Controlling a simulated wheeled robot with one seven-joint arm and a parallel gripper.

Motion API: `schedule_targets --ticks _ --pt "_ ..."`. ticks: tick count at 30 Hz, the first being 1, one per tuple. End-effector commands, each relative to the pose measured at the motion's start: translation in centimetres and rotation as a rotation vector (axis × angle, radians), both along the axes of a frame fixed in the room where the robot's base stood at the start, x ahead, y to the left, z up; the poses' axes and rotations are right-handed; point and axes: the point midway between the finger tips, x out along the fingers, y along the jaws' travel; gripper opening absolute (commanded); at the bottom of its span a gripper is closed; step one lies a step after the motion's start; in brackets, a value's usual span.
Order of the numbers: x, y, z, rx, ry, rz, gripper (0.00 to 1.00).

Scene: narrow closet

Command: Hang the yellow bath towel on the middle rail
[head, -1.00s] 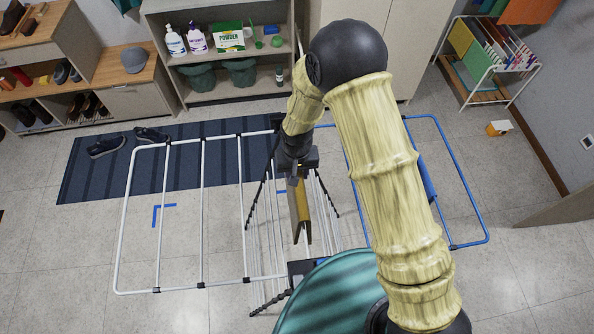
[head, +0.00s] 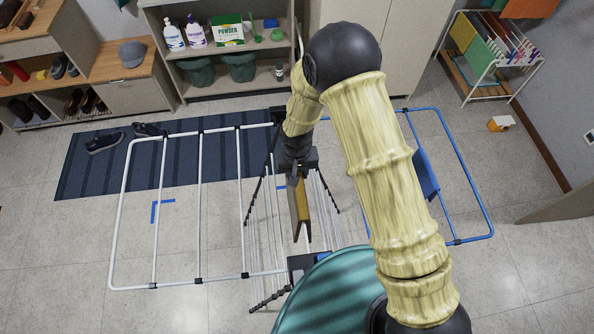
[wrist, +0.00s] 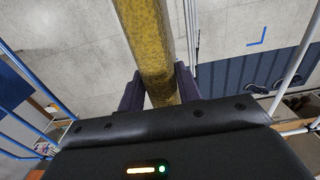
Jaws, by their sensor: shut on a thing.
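The yellow bath towel (head: 299,207) hangs folded and narrow from my gripper (head: 296,178) in the head view. In the wrist view the towel (wrist: 147,35) runs between the two dark fingers of my gripper (wrist: 160,88), which are shut on it. The drying rack stands below, with a white wing (head: 199,215) of spaced rails on the left and a blue wing (head: 470,190) on the right. The towel is over the thin rails of the rack's centre. I cannot tell whether it touches a rail. My arm hides part of the rack.
A blue cloth (head: 425,175) hangs on the blue wing. A dark striped mat (head: 90,175) with shoes lies under the white wing's far end. Shelves (head: 215,95) stand behind. A teal rounded surface (head: 330,300) is in front. Floor at far left is clear.

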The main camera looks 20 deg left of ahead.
Motion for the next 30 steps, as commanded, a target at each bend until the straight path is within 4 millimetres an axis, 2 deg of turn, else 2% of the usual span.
schedule_targets --ticks 9,23,24,27,30 --pt "0.1 0.1 -1.2 0.002 -0.002 0.0 0.0" --pt "0.1 0.1 -1.5 0.002 -0.002 0.0 0.0" --pt "0.1 0.1 -1.5 0.002 -0.002 0.0 0.42" --pt "0.1 0.1 -1.5 0.002 -0.001 0.0 0.59" --pt "0.0 0.0 -1.5 0.002 -0.001 0.0 0.59"
